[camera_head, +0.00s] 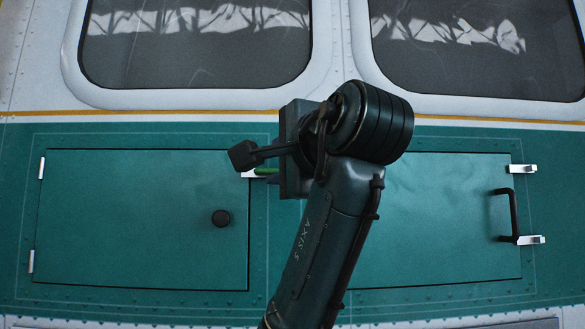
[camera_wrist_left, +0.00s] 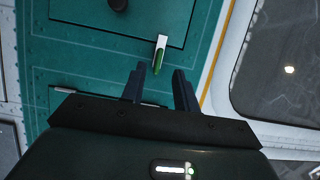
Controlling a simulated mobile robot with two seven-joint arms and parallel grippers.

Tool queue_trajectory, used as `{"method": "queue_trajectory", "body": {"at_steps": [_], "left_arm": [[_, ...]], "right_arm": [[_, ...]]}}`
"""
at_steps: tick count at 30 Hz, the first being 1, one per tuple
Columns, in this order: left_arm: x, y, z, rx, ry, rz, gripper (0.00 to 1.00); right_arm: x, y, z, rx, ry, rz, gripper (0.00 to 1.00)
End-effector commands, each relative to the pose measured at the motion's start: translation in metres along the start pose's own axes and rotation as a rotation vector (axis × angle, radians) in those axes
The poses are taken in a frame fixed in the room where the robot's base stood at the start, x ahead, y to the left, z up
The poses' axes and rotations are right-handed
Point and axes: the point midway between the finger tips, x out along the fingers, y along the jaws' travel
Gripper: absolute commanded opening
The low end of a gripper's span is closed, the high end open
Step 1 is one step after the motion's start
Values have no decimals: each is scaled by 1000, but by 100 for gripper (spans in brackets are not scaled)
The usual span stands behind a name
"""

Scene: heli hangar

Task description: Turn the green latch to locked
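The green latch (camera_head: 265,171) sits at the upper right edge of the left teal door (camera_head: 130,215). It lies roughly level, its white end over the door edge and its green part to the right, partly hidden by my left gripper (camera_head: 293,150). In the left wrist view the latch (camera_wrist_left: 159,55) points with its green end toward the gap between the fingertips of my left gripper (camera_wrist_left: 160,70). The two fingers are apart with nothing clamped between them. Whether they touch the latch I cannot tell. My right gripper is not in view.
A round black knob (camera_head: 221,218) sticks out of the left door. The right door (camera_head: 440,225) has a black handle (camera_head: 513,215) and two metal fittings at its right edge. Windows (camera_head: 195,45) lie above. My arm covers the strip between the doors.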

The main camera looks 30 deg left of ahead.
Motion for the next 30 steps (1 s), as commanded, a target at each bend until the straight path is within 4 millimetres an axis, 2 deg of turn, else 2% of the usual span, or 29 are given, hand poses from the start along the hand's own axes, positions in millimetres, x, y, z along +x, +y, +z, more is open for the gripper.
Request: {"method": "queue_trajectory", "body": {"at_steps": [3, 10, 30], "left_arm": [[-24, 2, -1, -1, 6, 0, 31], [-49, 1, 0, 1, 1, 1, 31], [-53, 0, 0, 0, -2, 1, 31]], "right_arm": [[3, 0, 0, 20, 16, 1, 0], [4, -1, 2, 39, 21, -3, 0], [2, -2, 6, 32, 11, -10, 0]]}}
